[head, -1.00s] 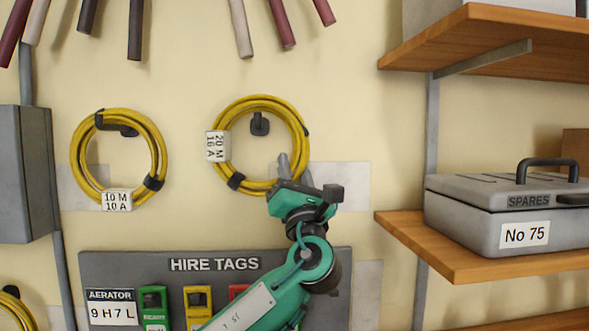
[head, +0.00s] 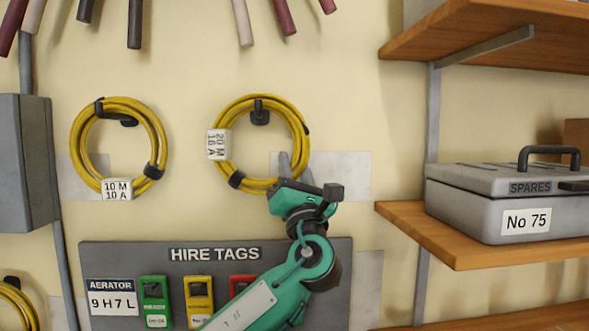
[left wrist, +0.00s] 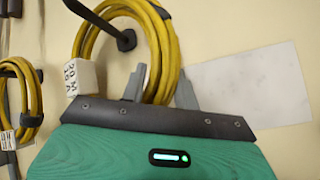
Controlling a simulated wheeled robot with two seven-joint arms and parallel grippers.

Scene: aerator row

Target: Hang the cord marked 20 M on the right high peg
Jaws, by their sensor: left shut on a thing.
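The yellow cord coil (head: 224,172) has a white tag (head: 218,145) reading 20 M 16 A. It is held upright close to the wall. The dark right high peg (head: 260,118) passes through the coil's ring, and its tip shows in front of the top strands. In the left wrist view the peg (left wrist: 126,40) crosses the cord (left wrist: 164,42). My left gripper (head: 294,168) is shut on the coil's lower right side, with cord between its fingers in the left wrist view (left wrist: 160,90). I cannot tell whether the peg bears the coil's weight. My right gripper is out of view.
Another yellow coil (head: 78,165), tagged 10 M 10 A, hangs on a peg to the left. A HIRE TAGS board (head: 300,253) is below. Wooden shelves (head: 440,245) jut out at the right, one bearing a grey SPARES box (head: 465,215). Hoses dangle above.

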